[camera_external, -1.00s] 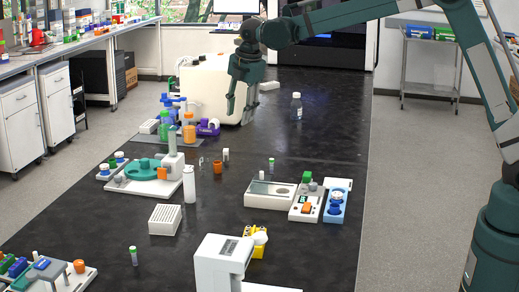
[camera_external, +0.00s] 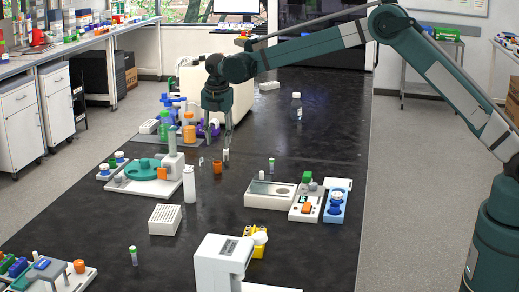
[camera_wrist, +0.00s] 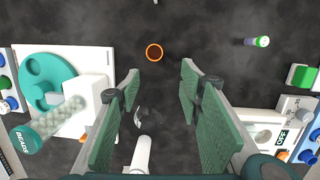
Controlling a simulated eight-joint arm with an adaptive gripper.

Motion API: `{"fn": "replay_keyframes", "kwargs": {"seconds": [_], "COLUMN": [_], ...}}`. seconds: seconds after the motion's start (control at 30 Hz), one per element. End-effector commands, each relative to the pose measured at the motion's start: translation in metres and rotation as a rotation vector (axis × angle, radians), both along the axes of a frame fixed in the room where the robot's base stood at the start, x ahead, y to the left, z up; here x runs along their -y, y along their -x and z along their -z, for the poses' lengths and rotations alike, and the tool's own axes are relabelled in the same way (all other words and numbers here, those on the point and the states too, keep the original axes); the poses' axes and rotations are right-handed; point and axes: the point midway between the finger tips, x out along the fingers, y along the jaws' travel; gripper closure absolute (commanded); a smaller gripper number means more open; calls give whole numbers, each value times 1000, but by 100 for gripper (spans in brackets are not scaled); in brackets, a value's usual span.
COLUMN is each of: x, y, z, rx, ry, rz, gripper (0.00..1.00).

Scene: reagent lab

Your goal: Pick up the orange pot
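The orange pot (camera_external: 217,167) is a small open-topped cup standing upright on the black bench, right of the white device with the teal disc. In the wrist view the orange pot (camera_wrist: 154,52) shows from above as an orange ring with a dark inside, beyond the fingertips and between their lines. My gripper (camera_external: 218,138) is above the bench, a little above and behind the pot, pointing down. In the wrist view my gripper (camera_wrist: 160,82) has its green-padded fingers wide apart, with nothing held between them.
A white bottle (camera_external: 189,186) and the teal-disc device (camera_external: 140,183) stand to the left. A small green-capped vial (camera_external: 271,165) and a white balance (camera_external: 268,194) are to the right. Bare bench lies between.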

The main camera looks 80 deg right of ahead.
Motion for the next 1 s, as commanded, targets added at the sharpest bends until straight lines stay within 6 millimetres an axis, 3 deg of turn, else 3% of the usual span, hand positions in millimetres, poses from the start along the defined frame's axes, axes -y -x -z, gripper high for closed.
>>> {"fn": "replay_keyframes", "kwargs": {"seconds": [0.3, 0.77, 1.0], "x": [20, 22, 24], "y": [-14, -15, -16], "z": [37, 42, 56], "rx": [-41, -45, -45], "ry": [3, 3, 3], "rz": [-75, -84, -84], "gripper": [63, 63, 63]}}
